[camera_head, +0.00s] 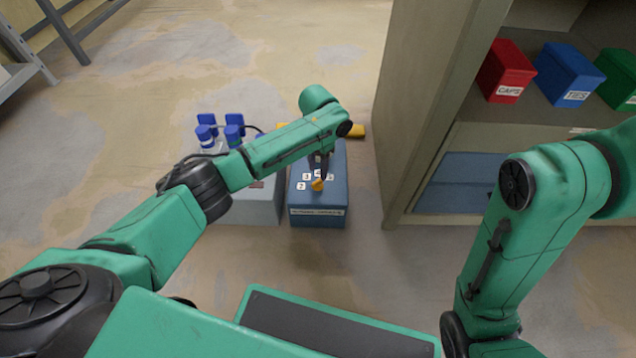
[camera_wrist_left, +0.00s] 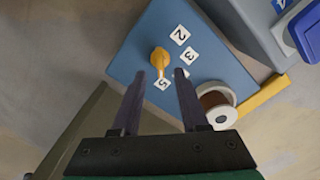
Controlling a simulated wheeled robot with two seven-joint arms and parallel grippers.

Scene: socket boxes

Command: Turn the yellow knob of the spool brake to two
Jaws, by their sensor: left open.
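The spool brake is a blue box (camera_head: 318,208) on the floor, also in the left wrist view (camera_wrist_left: 150,28). Its yellow knob (camera_head: 317,184) stands on the top face, with white number labels around it. In the left wrist view, the knob (camera_wrist_left: 160,55) has its narrow end towards the label 5 (camera_wrist_left: 163,84); labels 3 (camera_wrist_left: 189,56) and 2 (camera_wrist_left: 180,35) lie farther round. My left gripper (camera_wrist_left: 159,72) is open above the box, its fingers on either side of the line to the knob; I see no contact. My right gripper is out of view.
A grey box (camera_head: 258,208) with several blue plugs (camera_head: 206,133) stands left of the brake. A shelf unit (camera_head: 425,100) with red, blue and green bins stands right.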

